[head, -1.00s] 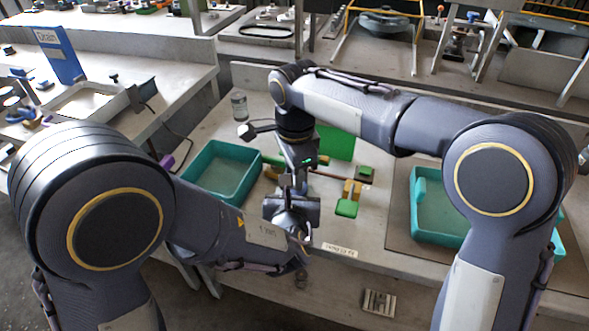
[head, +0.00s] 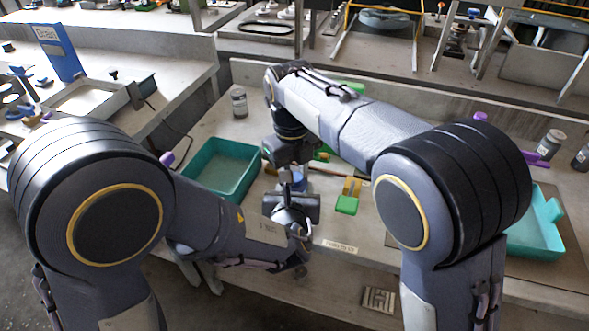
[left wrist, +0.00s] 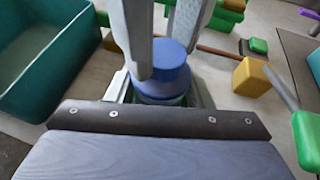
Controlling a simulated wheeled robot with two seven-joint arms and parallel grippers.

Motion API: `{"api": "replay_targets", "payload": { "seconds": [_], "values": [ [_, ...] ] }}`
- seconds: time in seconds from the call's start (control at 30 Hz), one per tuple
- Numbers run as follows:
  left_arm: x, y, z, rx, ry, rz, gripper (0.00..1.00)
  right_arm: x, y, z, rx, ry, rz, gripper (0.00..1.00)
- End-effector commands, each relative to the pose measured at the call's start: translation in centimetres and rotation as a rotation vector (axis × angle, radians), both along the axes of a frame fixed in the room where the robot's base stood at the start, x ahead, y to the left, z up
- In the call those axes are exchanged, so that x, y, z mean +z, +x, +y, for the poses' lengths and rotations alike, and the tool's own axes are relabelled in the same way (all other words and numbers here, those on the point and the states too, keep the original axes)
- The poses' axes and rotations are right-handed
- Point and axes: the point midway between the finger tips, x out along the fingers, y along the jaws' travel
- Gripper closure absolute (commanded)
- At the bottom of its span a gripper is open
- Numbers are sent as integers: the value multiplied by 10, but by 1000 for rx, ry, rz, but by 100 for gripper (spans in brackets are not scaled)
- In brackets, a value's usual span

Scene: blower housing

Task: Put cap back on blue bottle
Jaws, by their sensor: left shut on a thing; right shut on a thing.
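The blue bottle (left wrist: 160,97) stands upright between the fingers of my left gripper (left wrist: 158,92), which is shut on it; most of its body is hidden. In the head view my left gripper (head: 292,195) is low at the middle of the bench. A blue cap (left wrist: 171,62) is directly above the bottle's top, between the two long fingers of my right gripper (left wrist: 163,50), which point down and are shut on it. Cap and bottle look touching or nearly so; I cannot tell whether the cap is seated. In the head view my right gripper (head: 291,172) is just above the left one.
A teal tray (head: 221,170) stands left of the grippers, close by in the left wrist view. A green-and-yellow part (head: 348,204) lies to the right. Another teal tray (head: 537,228) is at far right. A clear bottle (head: 239,103) stands behind. Bare bench lies in front.

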Motion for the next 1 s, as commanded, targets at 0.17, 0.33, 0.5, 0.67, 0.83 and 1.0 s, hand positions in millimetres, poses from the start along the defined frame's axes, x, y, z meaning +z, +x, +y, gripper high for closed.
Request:
{"api": "replay_targets", "payload": {
  "seconds": [0.17,0.33,0.5,0.67,0.83,1.0],
  "values": [
    [0,0,0,0,1,-1,100,1,0,0,-81,0,-4,92],
    [0,0,0,0,1,-1,100,1,0,0,-83,2,-3,92],
    [0,0,0,0,1,-1,100,2,0,0,-81,2,-3,61],
    [0,0,0,0,1,-1,100,1,0,0,-81,2,-3,49],
    [0,0,0,0,1,-1,100,2,0,0,-80,2,-3,49],
    [0,0,0,0,1,-1,100,17,1,0,-80,4,-7,49]
  ]
}}
